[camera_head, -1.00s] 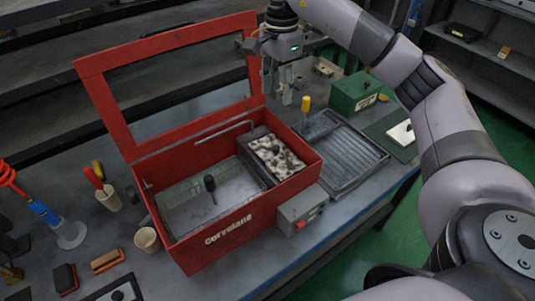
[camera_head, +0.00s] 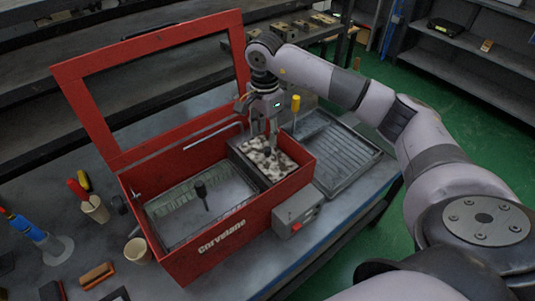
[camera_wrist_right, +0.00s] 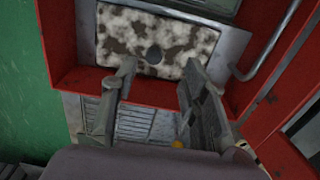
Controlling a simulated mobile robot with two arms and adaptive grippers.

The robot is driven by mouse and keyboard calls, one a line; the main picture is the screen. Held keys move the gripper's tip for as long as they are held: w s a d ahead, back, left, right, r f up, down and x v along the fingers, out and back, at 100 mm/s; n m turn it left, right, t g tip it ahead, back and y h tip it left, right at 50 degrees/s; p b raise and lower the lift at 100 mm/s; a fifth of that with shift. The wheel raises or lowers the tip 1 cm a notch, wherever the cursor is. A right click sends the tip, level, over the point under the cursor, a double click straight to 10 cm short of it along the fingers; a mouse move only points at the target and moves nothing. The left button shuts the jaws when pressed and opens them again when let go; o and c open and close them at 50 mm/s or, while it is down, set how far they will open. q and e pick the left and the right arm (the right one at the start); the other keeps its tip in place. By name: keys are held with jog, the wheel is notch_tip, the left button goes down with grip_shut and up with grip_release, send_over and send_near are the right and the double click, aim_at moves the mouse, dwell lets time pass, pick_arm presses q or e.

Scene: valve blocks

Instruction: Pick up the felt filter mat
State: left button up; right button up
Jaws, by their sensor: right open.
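The felt filter mat (camera_head: 281,167) is a mottled white and dark-brown pad. It lies in a grey metal tray at the right end of the red Corvelane wash basin (camera_head: 222,238), whose lid stands open. My right gripper (camera_head: 263,138) points down over the mat's far part. In the wrist view its two fingers (camera_wrist_right: 161,68) are apart with nothing between them, near the mat's edge; contact cannot be told. My left gripper is not in view.
The basin's red walls and a bent metal pipe (camera_wrist_right: 272,43) lie close to my right gripper. A dark nozzle (camera_head: 202,193) stands in the basin. A ribbed black tray (camera_head: 340,155) and yellow-handled tool (camera_head: 295,103) are to the right; a cup of tools (camera_head: 97,209) is left.

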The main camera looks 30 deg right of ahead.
aim_at(268, 148)
jog(key=f+p, duration=0.1)
jog(key=f, duration=0.2)
jog(key=f+p, duration=0.1)
jog(key=f, duration=0.1)
jog(key=shift+s+d+f+p, duration=0.15)
jog(key=shift+s+p, duration=0.15)
jog(key=shift+s, duration=0.1)
jog(key=shift+f, duration=0.3)
jog(key=shift+c, duration=0.5)
grip_shut()
